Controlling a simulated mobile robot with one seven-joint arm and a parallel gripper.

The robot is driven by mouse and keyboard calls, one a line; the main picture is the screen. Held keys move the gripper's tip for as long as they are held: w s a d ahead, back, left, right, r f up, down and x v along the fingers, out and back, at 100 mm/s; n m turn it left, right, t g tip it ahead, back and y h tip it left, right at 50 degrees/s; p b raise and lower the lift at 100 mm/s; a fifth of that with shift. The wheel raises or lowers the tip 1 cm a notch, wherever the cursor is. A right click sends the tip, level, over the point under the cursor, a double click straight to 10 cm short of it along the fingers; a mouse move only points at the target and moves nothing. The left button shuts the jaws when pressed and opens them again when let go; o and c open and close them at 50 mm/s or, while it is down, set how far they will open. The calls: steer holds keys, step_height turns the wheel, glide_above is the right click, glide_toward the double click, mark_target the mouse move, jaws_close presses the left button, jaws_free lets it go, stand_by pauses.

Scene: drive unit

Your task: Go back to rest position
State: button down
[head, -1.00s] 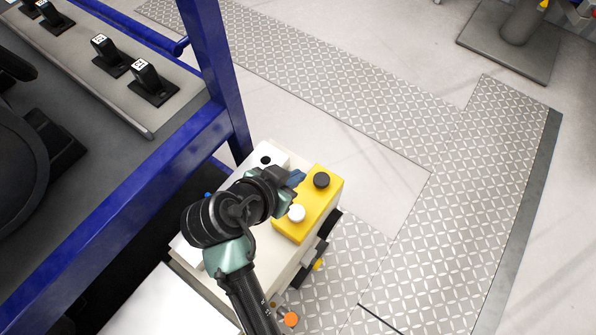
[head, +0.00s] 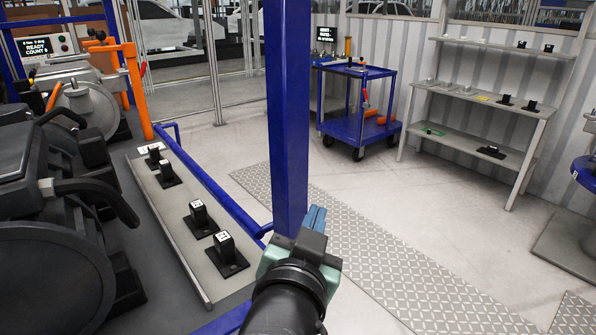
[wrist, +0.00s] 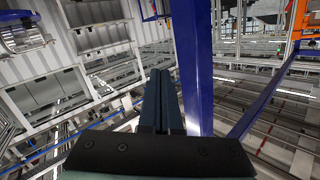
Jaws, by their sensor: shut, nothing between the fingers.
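My gripper (head: 315,218) is raised in front of the blue post (head: 289,110) in the head view, pointing away from me. Its fingers are shut together with nothing between them. In the wrist view my gripper (wrist: 160,80) shows its two dark fingers side by side, with the blue post (wrist: 192,60) close on their right. Whether the fingers touch the post I cannot tell.
A rail (head: 150,218) with several black fixtures and dark machinery (head: 45,230) lie at left. A blue cart (head: 340,128) and a grey shelf rack (head: 470,95) stand at the back. Patterned floor plates (head: 400,250) at right are clear.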

steer(key=s+a+r+n+t+y, duration=0.15)
steer(key=s+r+t, duration=0.3)
steer(key=r, duration=0.55)
steer(key=s+r+n+t+y, duration=0.1)
steer(key=s+r+n+t, duration=0.3)
steer(key=r, duration=0.6)
steer(key=s+a+r+t+y, duration=0.1)
steer(key=s+r+t, duration=0.3)
steer(key=r, duration=0.6)
step_height(320, 180, up, 13)
steer(key=g+p, duration=0.1)
steer(key=p, duration=1.2)
steer(key=shift+s, duration=0.45)
steer(key=shift+f, duration=0.1)
